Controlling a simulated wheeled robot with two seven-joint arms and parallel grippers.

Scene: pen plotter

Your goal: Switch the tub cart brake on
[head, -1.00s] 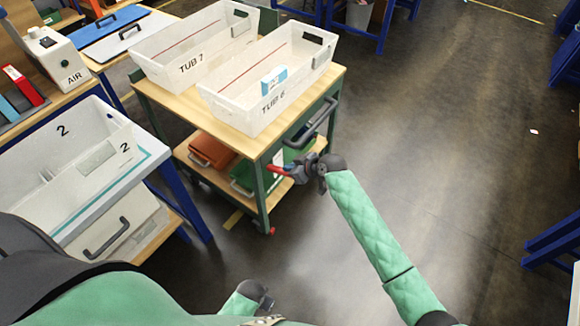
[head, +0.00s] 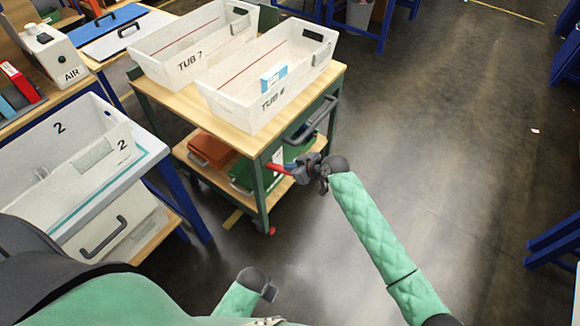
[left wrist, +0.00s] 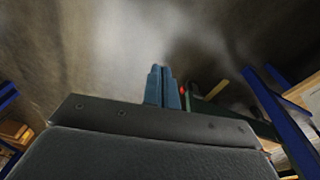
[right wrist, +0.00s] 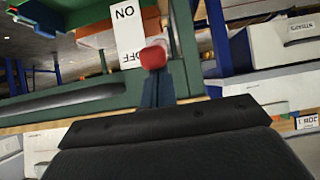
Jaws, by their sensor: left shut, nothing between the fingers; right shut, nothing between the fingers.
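The tub cart has a wooden top (head: 243,119) and a green frame; it stands at the centre left in the head view. Its red brake lever (head: 280,169) sticks out at the near right corner. In the right wrist view the lever's red end (right wrist: 153,57) is beside the OFF end of a white ON/OFF label (right wrist: 128,30). My right gripper (head: 295,173) is shut and empty, its fingertips close at the lever's red end; I cannot tell whether they touch. My left gripper (head: 269,293) is low in the head view, its shut fingers (left wrist: 162,85) empty.
TUB 7 (head: 160,56) and TUB 6 (head: 232,104) stand on the cart top. The cart's dark push handle (head: 311,120) is just above my right gripper. A bench with a white tub (head: 35,156) stands at the left.

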